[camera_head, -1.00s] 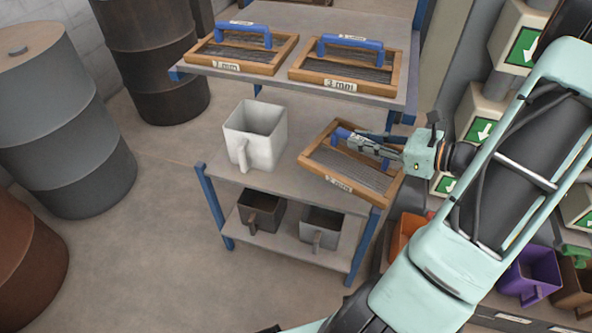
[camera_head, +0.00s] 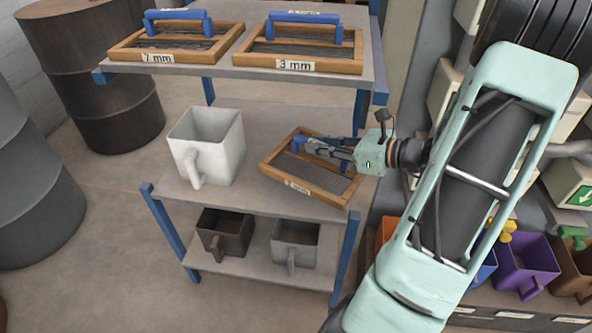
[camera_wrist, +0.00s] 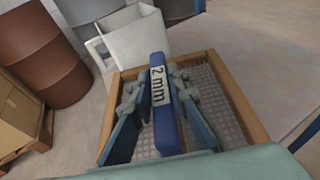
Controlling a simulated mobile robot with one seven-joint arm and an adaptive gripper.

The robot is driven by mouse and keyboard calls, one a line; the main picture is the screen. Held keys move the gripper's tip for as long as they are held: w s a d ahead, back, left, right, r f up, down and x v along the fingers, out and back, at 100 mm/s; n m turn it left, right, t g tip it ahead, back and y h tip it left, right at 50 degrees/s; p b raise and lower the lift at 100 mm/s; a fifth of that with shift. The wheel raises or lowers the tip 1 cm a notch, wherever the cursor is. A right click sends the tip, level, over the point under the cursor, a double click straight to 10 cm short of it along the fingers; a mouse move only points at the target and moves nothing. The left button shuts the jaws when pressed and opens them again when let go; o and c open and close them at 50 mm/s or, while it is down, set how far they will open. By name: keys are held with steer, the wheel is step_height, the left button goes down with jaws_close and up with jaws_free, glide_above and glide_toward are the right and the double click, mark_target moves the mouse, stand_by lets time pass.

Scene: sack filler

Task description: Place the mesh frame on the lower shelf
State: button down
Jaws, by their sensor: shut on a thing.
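The wooden mesh frame (camera_head: 322,187) labelled 2 mm has a blue handle and a grey mesh. My gripper (camera_head: 312,148) is shut on that handle, coming from the right. In the wrist view the fingers (camera_wrist: 160,100) stand on either side of the blue handle (camera_wrist: 165,120). The frame is over the right part of the middle shelf (camera_head: 250,197), turned at an angle to the shelf edges. Its right corner is close to the front right post. I cannot tell whether it touches the shelf. A bottom shelf (camera_head: 260,275) lies below.
A white jug (camera_head: 207,145) stands on the middle shelf, left of the frame. The top shelf (camera_head: 225,72) carries two other frames, 7 mm (camera_head: 175,55) and 3 mm (camera_head: 300,65). Drums stand at the left, coloured bins (camera_head: 525,265) at the right.

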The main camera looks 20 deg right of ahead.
mark_target(301, 153)
steer(key=w+a+f, duration=0.1)
steer(key=f, duration=0.1)
steer(key=w+a+f+b, duration=0.1)
steer(key=f, duration=0.1)
steer(key=w+a+f+b, duration=0.1)
steer(key=w, duration=0.1)
steer(key=shift+w+f, duration=0.1)
steer(key=shift+f, duration=0.3)
steer(key=shift+w+f+b, duration=0.1)
steer(key=shift+f+b, duration=0.75)
steer(key=shift+f, duration=0.75)
steer(key=shift+f, duration=0.15)
steer(key=c, duration=1.8)
jaws_free()
steer(key=shift+c, duration=0.2)
steer(key=shift+d+r, duration=0.1)
steer(key=shift+r, duration=0.1)
steer(key=p+v, duration=0.3)
steer(key=v, duration=0.8)
steer(key=shift+s+d+r, duration=0.1)
steer(key=shift+s, duration=0.3)
